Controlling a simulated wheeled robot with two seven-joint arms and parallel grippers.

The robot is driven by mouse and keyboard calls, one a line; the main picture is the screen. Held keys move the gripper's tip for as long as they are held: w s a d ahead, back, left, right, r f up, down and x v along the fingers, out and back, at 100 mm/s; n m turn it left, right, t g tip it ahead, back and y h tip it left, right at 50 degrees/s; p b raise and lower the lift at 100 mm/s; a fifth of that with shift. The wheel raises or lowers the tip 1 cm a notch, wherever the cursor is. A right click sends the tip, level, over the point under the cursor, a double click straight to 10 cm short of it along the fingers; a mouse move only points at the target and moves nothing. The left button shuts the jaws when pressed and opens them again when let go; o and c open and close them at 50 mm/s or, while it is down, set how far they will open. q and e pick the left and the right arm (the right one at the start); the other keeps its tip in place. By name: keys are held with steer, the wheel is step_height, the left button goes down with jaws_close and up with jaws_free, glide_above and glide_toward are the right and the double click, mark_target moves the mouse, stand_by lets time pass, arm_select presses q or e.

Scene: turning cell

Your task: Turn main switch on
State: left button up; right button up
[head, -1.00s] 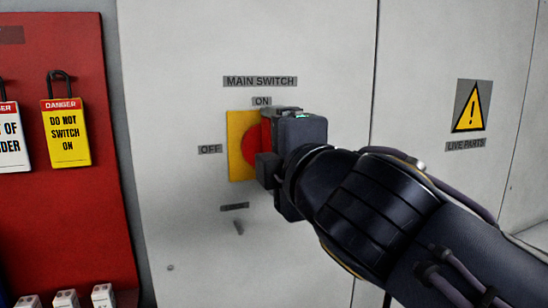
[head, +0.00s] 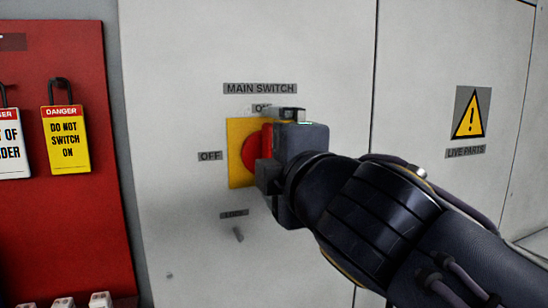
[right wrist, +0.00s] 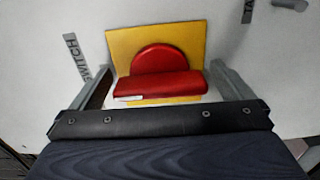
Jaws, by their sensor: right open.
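The main switch has a yellow plate (head: 236,128) on the grey cabinet door, with a round red knob (head: 251,154) and a raised red bar handle (head: 266,140). The handle stands upright, lined up with the ON label above. In the right wrist view, the red handle (right wrist: 165,85) lies across the picture, with a white mark at its left end, toward the MAIN SWITCH lettering. My right gripper (head: 278,146) is open in front of the switch; its fingers (right wrist: 165,88) stand off both ends of the handle. It partly hides the knob and ON label. My left gripper is out of view.
An OFF label (head: 210,156) is left of the switch and a small peg (head: 239,234) sticks out below it. A red board (head: 60,220) with danger tags (head: 67,140) is at left. A warning sign (head: 470,112) is at right.

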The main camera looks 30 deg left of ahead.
steer(key=b+v, duration=0.1)
steer(key=v, duration=0.7)
steer(key=shift+a, duration=0.1)
steer(key=w+d+f+m+g+h, duration=0.1)
steer(key=w+d+f+m+h, duration=0.35)
steer(key=d+f+m, duration=0.6)
steer(key=w+d+f+m+h, duration=0.3)
steer(key=d+f+m+h, duration=0.2)
steer(key=d+f, duration=0.9)
steer(key=s+d+f+m+g+p, duration=0.2)
steer(key=s+d+f+m+g, duration=0.2)
steer(key=s+d+f+m, duration=0.8)
steer(key=s+f+m, duration=0.2)
steer(key=s+f, duration=0.1)
steer(key=f, duration=0.1)
steer(key=shift+d+g, duration=0.2)
steer(key=shift+g, duration=0.2)
steer(key=shift+s+f+h, duration=0.1)
steer(key=shift+s+h, duration=0.05)
steer(key=shift+h, duration=0.1)
